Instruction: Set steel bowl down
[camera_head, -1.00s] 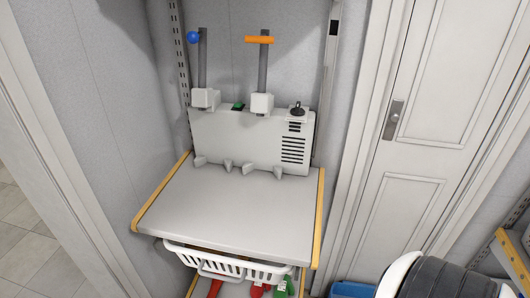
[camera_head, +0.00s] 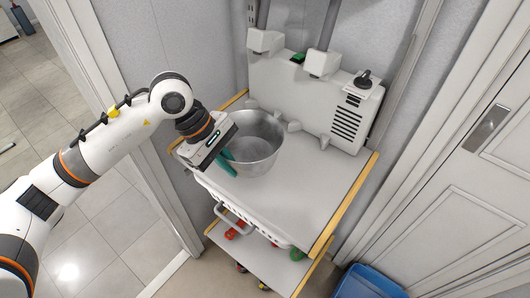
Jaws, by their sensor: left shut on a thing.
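The steel bowl (camera_head: 262,143) is a round, shiny, empty-looking bowl at the left part of the grey shelf top (camera_head: 300,185), in front of the white machine. My left gripper (camera_head: 227,160) reaches in from the left and is shut on the bowl's near left rim, with its teal fingers at the rim. The bowl looks upright and on or just above the shelf top; I cannot tell whether its base touches. My right gripper is not in view.
A white machine (camera_head: 315,95) with a vent and black knob stands along the back of the shelf. A white wire basket (camera_head: 240,208) and a lower shelf (camera_head: 265,262) with red and green items are below. A blue bin (camera_head: 368,284) stands at lower right. The shelf's right half is clear.

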